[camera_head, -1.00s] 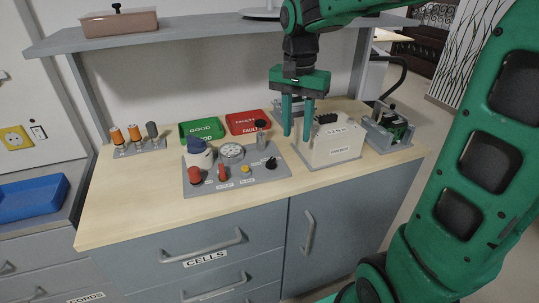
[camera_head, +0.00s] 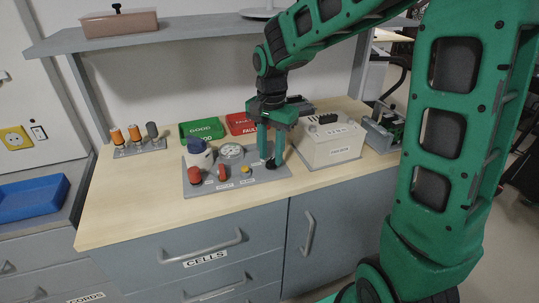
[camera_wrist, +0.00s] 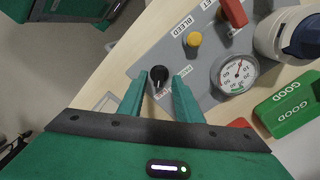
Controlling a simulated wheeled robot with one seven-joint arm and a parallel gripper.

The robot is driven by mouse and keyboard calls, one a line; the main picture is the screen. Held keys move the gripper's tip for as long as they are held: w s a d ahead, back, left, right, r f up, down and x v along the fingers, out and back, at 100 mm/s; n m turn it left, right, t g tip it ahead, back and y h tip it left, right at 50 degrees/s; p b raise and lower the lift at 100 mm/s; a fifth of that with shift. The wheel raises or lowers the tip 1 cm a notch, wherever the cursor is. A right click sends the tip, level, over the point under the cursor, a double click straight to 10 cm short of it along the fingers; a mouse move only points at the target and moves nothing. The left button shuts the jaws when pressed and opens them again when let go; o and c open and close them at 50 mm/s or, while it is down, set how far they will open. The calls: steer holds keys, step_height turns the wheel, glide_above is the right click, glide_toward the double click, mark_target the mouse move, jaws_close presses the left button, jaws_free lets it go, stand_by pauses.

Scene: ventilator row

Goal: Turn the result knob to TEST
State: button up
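A small black knob (camera_head: 270,164) stands at the right end of the grey control panel (camera_head: 209,188). In the wrist view the black knob (camera_wrist: 158,74) has a pale pointer line and lies between my fingertips. My gripper (camera_head: 271,157) points down over it; in the wrist view my gripper (camera_wrist: 159,82) is open, with a finger on each side of the knob and a gap visible. I cannot tell whether the fingertips reach down around the knob. Small labels lie beside it; their words are not clearly readable.
The panel also bears a yellow button (camera_head: 245,169), a red lever (camera_head: 222,172), a red knob (camera_head: 195,175) and a gauge (camera_head: 231,152). A white boxy unit (camera_head: 331,146) stands close on the right. Green (camera_head: 203,131) and red (camera_head: 240,124) trays lie behind. The front bench strip is clear.

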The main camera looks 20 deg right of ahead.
steer(key=shift+f, duration=0.55)
jaws_close()
steer(key=shift+n, duration=0.3)
steer(key=n, duration=0.4)
steer(key=shift+a+r, duration=0.1)
steer(key=n, duration=0.5)
steer(key=shift+w, duration=0.1)
stand_by(0.3)
